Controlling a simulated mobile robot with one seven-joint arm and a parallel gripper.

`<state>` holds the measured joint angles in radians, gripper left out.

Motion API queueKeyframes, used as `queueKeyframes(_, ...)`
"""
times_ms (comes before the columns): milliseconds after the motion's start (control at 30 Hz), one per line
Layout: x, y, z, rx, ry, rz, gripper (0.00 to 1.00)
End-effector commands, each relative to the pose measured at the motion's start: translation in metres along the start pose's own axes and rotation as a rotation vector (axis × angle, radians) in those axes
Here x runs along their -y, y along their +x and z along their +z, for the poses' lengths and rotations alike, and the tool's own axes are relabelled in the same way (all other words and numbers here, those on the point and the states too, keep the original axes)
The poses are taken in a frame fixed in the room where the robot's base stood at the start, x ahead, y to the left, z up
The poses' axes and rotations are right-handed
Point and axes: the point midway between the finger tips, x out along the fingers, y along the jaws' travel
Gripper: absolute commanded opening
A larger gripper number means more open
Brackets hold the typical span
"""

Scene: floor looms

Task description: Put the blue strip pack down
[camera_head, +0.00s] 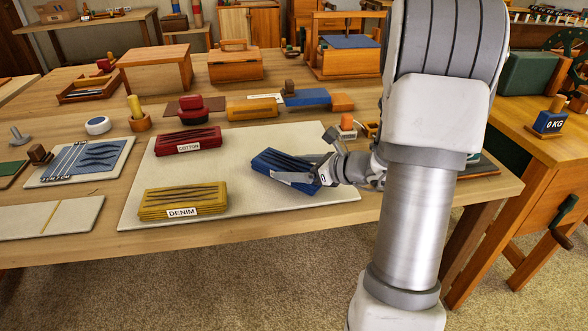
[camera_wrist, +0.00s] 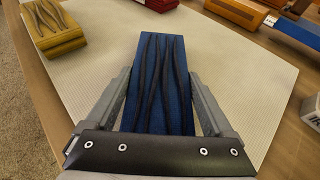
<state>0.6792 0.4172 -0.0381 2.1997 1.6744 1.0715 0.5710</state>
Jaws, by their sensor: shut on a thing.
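The blue strip pack (camera_head: 282,166) has dark wavy strips on its top. It is at the right part of the pale mat (camera_head: 240,192), and it looks tilted in the head view. My gripper (camera_head: 298,174) is shut on it from the right. In the wrist view the blue pack (camera_wrist: 160,75) lies between the two fingers of my gripper (camera_wrist: 164,105), over the pale mat (camera_wrist: 105,55). Whether its underside touches the mat I cannot tell. My fingers and wrist hide its right end in the head view.
A yellow pack labelled DENIM (camera_head: 184,202) lies at the mat's front left. A red pack labelled COTTON (camera_head: 188,140) lies at its back left. The mat's middle is bare.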

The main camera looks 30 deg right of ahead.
Motion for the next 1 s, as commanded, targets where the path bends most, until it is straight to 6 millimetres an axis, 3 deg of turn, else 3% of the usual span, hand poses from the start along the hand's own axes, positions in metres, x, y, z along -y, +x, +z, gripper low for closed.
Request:
queueKeyframes(167, 0.000, 0.001, -0.004, 0.001, 0.000, 0.000, 0.23)
queueKeyframes(200, 0.000, 0.001, -0.004, 0.000, 0.000, 0.000, 0.89)
queueKeyframes(267, 0.000, 0.001, -0.003, 0.000, 0.000, 0.000, 1.00)
queueKeyframes(633, 0.001, -0.004, 0.002, -0.001, 0.000, -0.001, 1.00)
queueKeyframes(1000, 0.001, -0.081, 0.003, -0.001, 0.001, -0.005, 1.00)
